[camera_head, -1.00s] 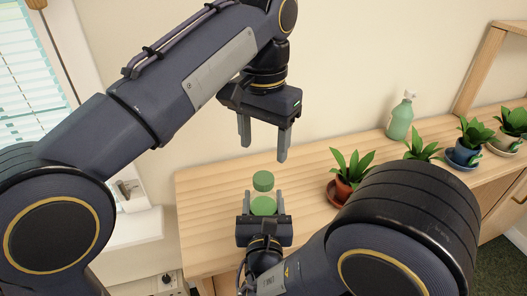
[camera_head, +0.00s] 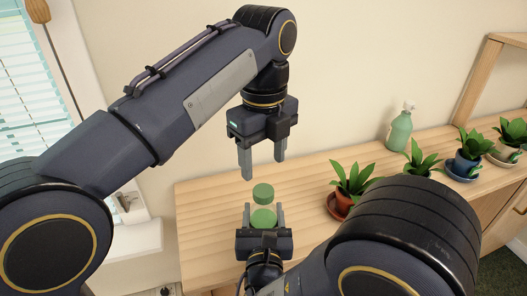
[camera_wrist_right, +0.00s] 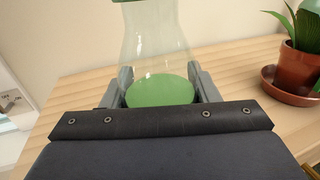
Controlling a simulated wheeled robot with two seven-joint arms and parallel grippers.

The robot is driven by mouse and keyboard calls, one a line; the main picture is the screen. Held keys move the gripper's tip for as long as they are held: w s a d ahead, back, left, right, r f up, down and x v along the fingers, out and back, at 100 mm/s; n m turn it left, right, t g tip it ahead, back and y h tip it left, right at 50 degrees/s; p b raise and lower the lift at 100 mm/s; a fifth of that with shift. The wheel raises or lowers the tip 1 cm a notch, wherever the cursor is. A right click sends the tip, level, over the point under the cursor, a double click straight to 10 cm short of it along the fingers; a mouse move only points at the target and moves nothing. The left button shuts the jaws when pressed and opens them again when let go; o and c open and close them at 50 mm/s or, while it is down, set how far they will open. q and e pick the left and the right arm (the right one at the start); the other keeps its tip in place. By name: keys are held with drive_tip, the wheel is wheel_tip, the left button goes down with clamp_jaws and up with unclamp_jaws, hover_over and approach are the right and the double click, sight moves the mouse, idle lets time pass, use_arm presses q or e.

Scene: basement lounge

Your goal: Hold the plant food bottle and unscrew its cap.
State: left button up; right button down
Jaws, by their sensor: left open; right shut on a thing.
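The plant food bottle (camera_head: 263,217) stands between the fingers of my right gripper (camera_head: 263,212), which is shut on it. Its round green cap (camera_head: 263,193) shows at the top. In the right wrist view the bottle (camera_wrist_right: 157,45) is see-through and tapers upward, with green liquid low inside; only a sliver of the cap shows at the top edge. My left gripper (camera_head: 263,169) is open and empty, pointing down above the cap, fingers apart and not around it. Whether the bottle's base touches the wood is hidden.
A wooden shelf top (camera_head: 215,215) lies below. A potted plant (camera_head: 350,185) on a red-brown saucer stands to the right, with several more plants beyond. A pale green pump bottle (camera_head: 399,132) stands at the back. The shelf's left part is clear.

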sight(263, 191)
use_arm(q)
wheel_tip(263, 191, down, 7)
drive_tip(key=shift+f, duration=0.1)
idle(0.3)
